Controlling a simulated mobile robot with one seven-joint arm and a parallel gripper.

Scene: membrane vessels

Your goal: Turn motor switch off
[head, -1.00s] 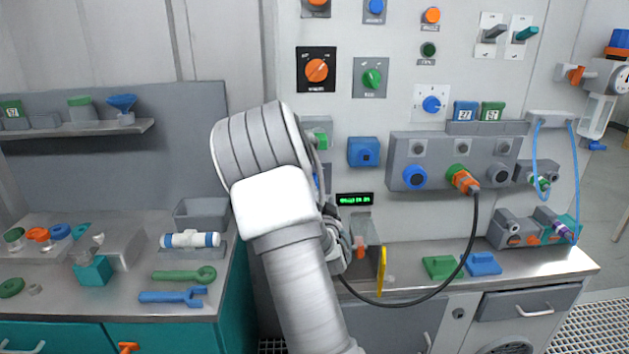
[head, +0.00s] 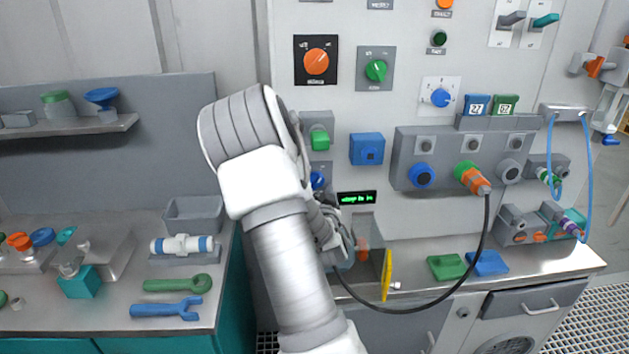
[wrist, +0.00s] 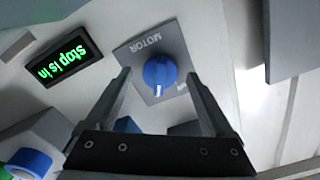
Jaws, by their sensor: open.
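The motor switch is a round blue knob (wrist: 160,73) on a grey plate marked MOTOR, set on a pale panel in the wrist view. The knob has a raised grip and a light pointer line. My gripper (wrist: 158,78) is open, its two dark fingers on either side of the knob in the picture. I cannot tell whether they touch it or how much depth lies between.
A grey box with a blue button (wrist: 30,162) is low left in the wrist view. In the head view, a yellow plate (head: 387,275) stands beside my arm, and a black cable (head: 470,290) loops from an orange plug (head: 473,180). Orange (head: 317,62) and green (head: 376,70) knobs are above.

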